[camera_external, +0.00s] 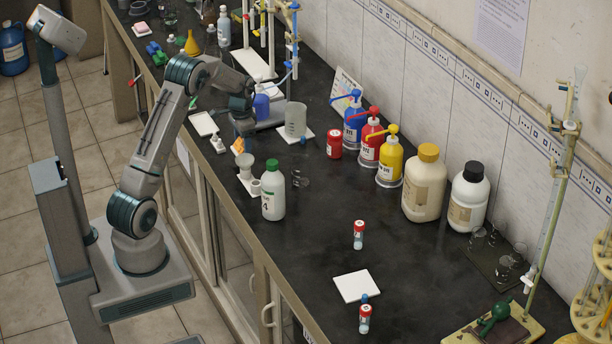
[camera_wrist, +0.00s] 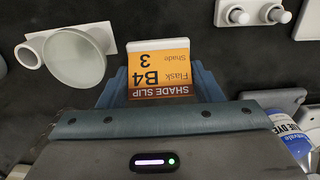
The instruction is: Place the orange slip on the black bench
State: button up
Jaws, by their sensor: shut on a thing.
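The orange slip (camera_wrist: 158,75) reads "SHADE SLIP", "B4" and "Flask Shade 3", upside down in the wrist view, with a white strip along its far edge. My gripper (camera_wrist: 160,88) is shut on it, with blue-grey fingers on both sides of the slip. In the external view the slip (camera_external: 238,146) is a small orange patch near the left edge of the black bench (camera_external: 310,225). I cannot tell whether it touches the bench top.
A white plate with round cups (camera_wrist: 110,45) is close to the left of the slip in the wrist view. A white two-knob piece (camera_wrist: 254,14) is at the upper right. A green-capped bottle (camera_external: 273,195) stands nearby. The bench front-centre is mostly clear.

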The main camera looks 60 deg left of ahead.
aim_at(243, 151)
jog(key=shift+f+p, duration=0.3)
jog(key=shift+f, duration=1.4)
jog(key=shift+f, duration=0.2)
jog(key=o, duration=0.7)
jog(key=shift+r, duration=0.15)
